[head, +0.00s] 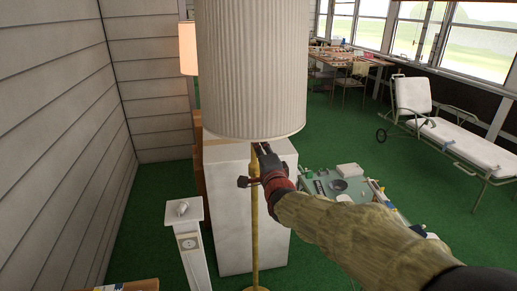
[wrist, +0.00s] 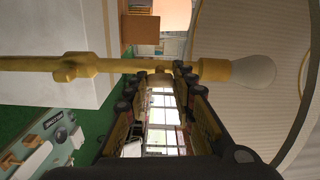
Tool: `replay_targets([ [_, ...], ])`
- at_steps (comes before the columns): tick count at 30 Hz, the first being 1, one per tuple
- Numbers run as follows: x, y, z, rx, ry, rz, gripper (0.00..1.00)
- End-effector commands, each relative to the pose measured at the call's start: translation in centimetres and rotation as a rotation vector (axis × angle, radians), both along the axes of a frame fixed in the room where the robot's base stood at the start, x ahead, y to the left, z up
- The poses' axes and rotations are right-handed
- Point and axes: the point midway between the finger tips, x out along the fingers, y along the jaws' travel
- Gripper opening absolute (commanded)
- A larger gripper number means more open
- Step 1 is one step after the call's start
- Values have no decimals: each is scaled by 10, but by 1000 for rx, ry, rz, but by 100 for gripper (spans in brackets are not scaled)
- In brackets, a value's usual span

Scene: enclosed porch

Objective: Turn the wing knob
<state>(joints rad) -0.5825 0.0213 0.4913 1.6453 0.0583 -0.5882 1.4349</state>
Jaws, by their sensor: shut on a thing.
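A floor lamp has a thin brass pole (head: 254,235) and a pleated cream shade (head: 252,65). In the wrist view the pole (wrist: 30,64) lies sideways, with the socket (wrist: 214,70) and bulb (wrist: 254,71) at right. My gripper (wrist: 154,80) is shut at the pole just below the socket, one fingertip on each side of a small yellow piece. This piece seems to be the wing knob (wrist: 158,72), mostly hidden by the fingers. A brass bulge (wrist: 75,68) sits farther down the pole, apart from the fingers. In the head view my gripper (head: 262,150) is just under the shade.
A white block (head: 235,245) stands close behind the pole. A narrow white stand (head: 191,245) is at lower left. A low table with small items (head: 320,185) is at right, partly behind my arm. A lounge chair (head: 465,135) is farther right.

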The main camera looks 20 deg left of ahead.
Motion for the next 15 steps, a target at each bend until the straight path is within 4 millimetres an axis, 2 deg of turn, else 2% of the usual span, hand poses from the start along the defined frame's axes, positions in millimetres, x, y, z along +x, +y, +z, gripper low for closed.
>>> replay_targets([
  [15, 0, 0, -1, 89, 57, -1, 0],
])
